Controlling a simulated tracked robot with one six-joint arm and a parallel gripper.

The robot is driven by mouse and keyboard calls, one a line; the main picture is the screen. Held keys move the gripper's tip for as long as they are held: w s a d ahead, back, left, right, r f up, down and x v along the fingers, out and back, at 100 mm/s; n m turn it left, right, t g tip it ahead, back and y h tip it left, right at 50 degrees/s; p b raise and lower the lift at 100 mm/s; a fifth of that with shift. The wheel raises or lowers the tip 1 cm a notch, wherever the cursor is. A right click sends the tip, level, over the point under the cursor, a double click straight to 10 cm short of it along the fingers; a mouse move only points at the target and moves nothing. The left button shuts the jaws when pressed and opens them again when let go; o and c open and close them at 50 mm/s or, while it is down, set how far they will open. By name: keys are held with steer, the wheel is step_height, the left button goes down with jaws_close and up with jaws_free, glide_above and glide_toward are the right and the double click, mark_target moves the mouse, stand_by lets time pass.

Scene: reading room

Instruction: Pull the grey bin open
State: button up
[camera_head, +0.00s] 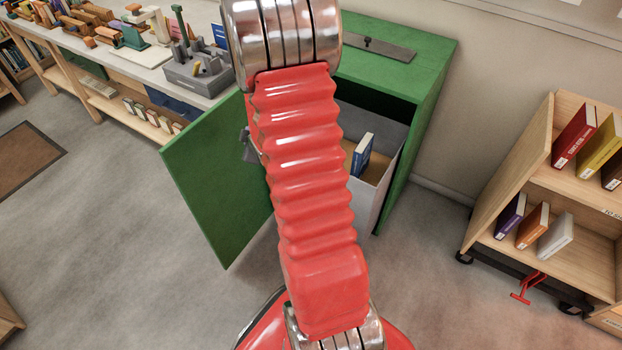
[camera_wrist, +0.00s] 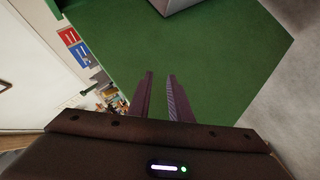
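The grey bin (camera_head: 365,203) sits in the opening of the green cabinet (camera_head: 425,90). A blue book (camera_head: 362,155) stands inside it. My red arm crosses the middle of the head view and covers the bin's left part, so how far out it stands is unclear. The cabinet's green door (camera_head: 215,175) is swung out to the left. My gripper is hidden in the head view. In the wrist view its two fingers (camera_wrist: 160,75) are apart with nothing between them, in front of a green surface (camera_wrist: 215,65). A pale grey edge shows at the top there, not clearly identifiable.
A wooden book cart (camera_head: 500,190) on casters stands at the right, with a red clamp-like thing (camera_head: 528,288) by its base. A long workbench (camera_head: 165,78) with tools and books is at the back left. A brown mat (camera_head: 25,160) lies on the left floor. Floor left of the door is clear.

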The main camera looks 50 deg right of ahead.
steer(key=s+d+f+n+t+h, duration=0.1)
steer(key=s+d+f, duration=0.2)
steer(key=d+f, duration=0.5)
steer(key=s+f+n+t+h, duration=0.1)
steer(key=s+f+h, duration=0.3)
steer(key=s+f, duration=1.4)
steer(key=shift+s+f+t+h, duration=0.35)
steer(key=shift+f+t, duration=0.15)
steer(key=shift+f, duration=0.35)
steer(key=shift+w, duration=0.1)
steer(key=x, duration=1.3)
steer(key=shift+w+d+f, duration=0.15)
steer(key=shift+w+f, duration=0.05)
steer(key=shift+w, duration=0.05)
jaws_close()
steer(key=shift+f, duration=0.1)
